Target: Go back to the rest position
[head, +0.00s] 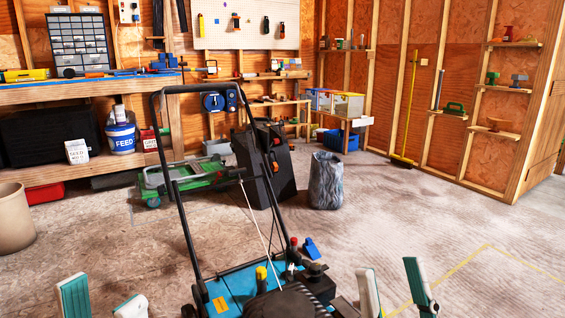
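My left gripper (102,302) shows at the bottom left edge, with two pale and teal fingers apart and nothing between them. My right gripper (395,292) shows at the bottom, right of centre, also with its fingers apart and empty. Between them stands a blue and black lawn mower (236,284) with a tall black handle rising to the upper middle. Both grippers appear clear of the mower. The lower parts of the grippers and the mower's front are cut off by the picture's edge.
A beige bin (14,220) stands at the left. Behind the mower are a green machine (180,182), a dark upright case (265,168) and a grey sack-like bin (326,181). A workbench (100,92) lines the left wall. The concrete floor at right is open, with a yellow line.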

